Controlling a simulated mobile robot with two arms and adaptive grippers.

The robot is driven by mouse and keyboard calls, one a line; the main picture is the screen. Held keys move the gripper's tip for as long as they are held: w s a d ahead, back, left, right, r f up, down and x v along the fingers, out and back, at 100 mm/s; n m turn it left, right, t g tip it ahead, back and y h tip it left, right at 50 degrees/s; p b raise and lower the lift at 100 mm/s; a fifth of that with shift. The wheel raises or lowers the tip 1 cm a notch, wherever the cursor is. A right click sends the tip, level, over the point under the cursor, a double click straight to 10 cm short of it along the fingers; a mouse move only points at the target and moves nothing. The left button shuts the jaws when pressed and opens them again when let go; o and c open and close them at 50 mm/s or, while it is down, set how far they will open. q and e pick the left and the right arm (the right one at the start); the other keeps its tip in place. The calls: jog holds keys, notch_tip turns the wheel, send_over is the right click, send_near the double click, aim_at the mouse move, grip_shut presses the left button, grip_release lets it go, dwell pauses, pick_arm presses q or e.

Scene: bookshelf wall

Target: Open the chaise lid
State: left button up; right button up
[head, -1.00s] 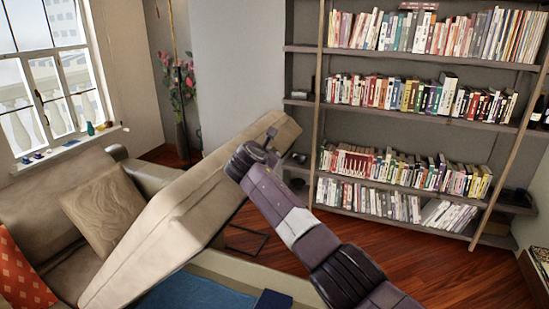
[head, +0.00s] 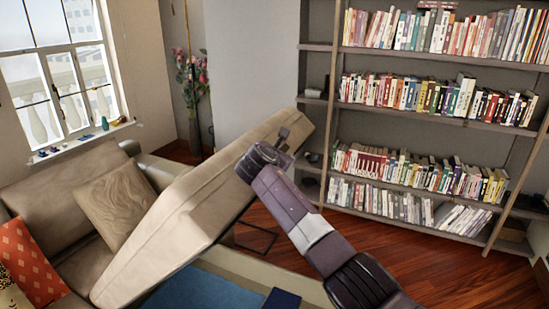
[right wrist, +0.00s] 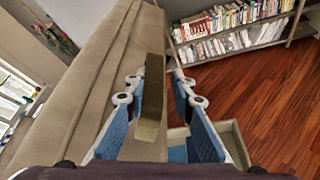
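The chaise lid (head: 205,205) is a long beige upholstered slab. It stands raised and tilted, its upper end toward the bookshelf, above the open chaise box with a blue inside (head: 205,290). My right gripper (right wrist: 160,82) is at the upper end of the lid, seen also in the head view (head: 282,137). In the right wrist view its blue-padded fingers stand apart, one on each side of a brown upright tab (right wrist: 152,100) at the lid's edge. A gap shows on the tab's right side; contact on its left is unclear. My left gripper is out of view.
A sofa with a tan pillow (head: 115,205) and a red patterned pillow (head: 28,258) is at the left. A tall bookshelf (head: 425,145) stands behind on the right. Wooden floor (head: 400,265) is clear in front of it. A vase with flowers (head: 192,85) stands by the wall.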

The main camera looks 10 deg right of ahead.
jog(key=v, duration=1.1)
jog(key=shift+a+r, duration=0.1)
